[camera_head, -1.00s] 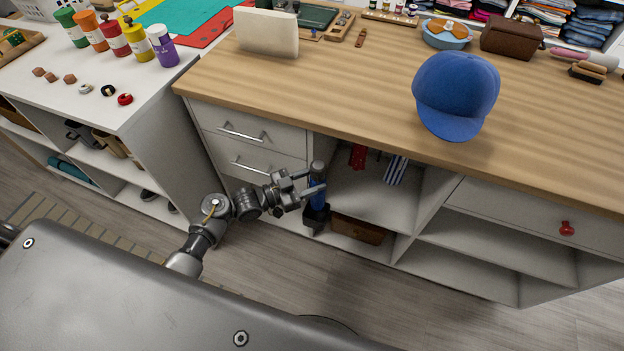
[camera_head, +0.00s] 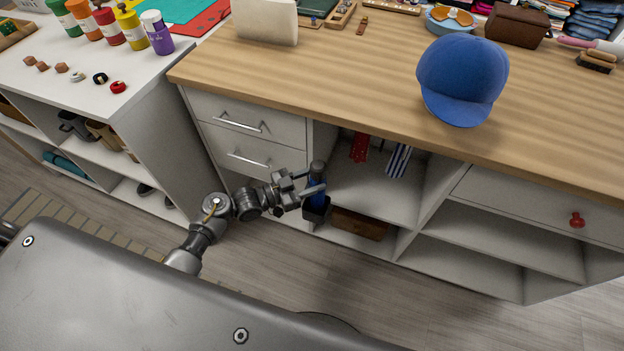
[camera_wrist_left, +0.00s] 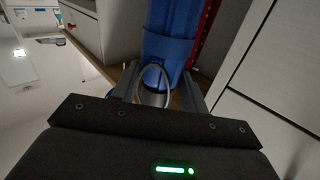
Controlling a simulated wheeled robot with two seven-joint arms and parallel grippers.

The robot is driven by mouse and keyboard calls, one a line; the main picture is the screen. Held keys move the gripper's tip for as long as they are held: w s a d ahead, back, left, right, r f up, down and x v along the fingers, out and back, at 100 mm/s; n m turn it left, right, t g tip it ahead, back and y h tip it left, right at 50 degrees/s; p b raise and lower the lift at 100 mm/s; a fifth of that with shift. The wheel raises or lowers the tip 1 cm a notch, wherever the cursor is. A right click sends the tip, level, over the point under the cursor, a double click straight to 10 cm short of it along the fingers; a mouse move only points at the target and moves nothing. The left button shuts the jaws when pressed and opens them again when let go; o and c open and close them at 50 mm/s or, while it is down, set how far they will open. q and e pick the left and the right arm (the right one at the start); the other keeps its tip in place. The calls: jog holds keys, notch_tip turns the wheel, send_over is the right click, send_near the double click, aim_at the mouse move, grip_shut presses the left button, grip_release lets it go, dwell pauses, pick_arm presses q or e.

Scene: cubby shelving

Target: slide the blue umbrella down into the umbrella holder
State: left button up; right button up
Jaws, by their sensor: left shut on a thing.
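The blue umbrella (camera_head: 315,190) stands about upright in front of the counter, its dark handle (camera_head: 317,168) at the top. My left gripper (camera_head: 314,188) is shut on it, below the handle. In the left wrist view the blue folded cloth of the umbrella (camera_wrist_left: 168,45) runs between the fingers of my left gripper (camera_wrist_left: 160,92). The dark umbrella holder (camera_head: 317,214) is directly below the gripper, around the umbrella's lower part. The umbrella's tip is hidden, so I cannot tell how deep it sits. My right gripper is not in view.
The wooden counter (camera_head: 360,90) carries a blue cap (camera_head: 462,78). White drawers (camera_head: 245,120) are left of the umbrella. A cubby with red and striped cloth (camera_head: 397,160) and a brown box (camera_head: 358,224) is to its right. The floor (camera_head: 420,300) in front is clear.

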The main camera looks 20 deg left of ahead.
pick_arm(q)
jog(key=o, duration=1.2)
jog(key=shift+o, duration=0.2)
jog(key=v, duration=1)
jog(key=shift+s+a+b, duration=0.25)
jog(key=shift+s+b, duration=0.05)
jog(key=shift+b, duration=0.05)
jog(key=shift+r, duration=0.1)
